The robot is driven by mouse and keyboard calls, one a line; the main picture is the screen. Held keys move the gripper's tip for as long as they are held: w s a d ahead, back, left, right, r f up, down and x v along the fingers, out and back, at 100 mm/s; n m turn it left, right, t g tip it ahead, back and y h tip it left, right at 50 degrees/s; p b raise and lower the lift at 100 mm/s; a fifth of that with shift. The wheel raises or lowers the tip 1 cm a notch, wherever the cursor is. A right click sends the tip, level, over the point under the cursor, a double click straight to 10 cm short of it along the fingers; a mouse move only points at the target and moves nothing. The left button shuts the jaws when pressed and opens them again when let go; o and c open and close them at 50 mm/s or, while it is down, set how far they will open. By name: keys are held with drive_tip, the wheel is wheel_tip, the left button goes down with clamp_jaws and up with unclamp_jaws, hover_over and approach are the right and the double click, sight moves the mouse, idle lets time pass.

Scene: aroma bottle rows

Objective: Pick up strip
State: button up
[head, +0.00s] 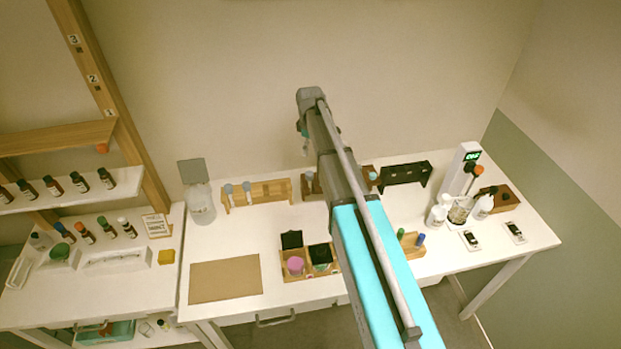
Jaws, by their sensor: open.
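No strip stands out clearly at this size. A white tray (117,261) on the left table holds thin pale items that I cannot make out well. A small white box (19,272) stands at that table's left edge. My arm reaches up from the lower right across the main table. My gripper (306,148) is small in view, hanging beside the arm's far end in front of the wall, above the back of the table. It is open, with nothing seen in it, and partly hidden by the arm.
Wooden racks (257,193) and a black rack (405,177) line the table's back. A brown mat (226,279) lies front left, beside a wooden box with jars (296,265). White bottles (438,212) crowd the right. Dark bottles stand on the shelf (70,192). The table's left middle is clear.

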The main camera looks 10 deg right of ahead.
sight(309, 173)
drive_tip(key=shift+f+b, duration=3.9)
drive_tip(key=shift+f, duration=0.15)
drive_tip(key=shift+f, duration=0.1)
drive_tip(key=shift+w+f+b, duration=0.2)
drive_tip(key=shift+f+b, duration=2.3)
drive_tip(key=shift+b, duration=0.1)
drive_tip(key=shift+c, duration=0.2)
drive_tip(key=c, duration=1)
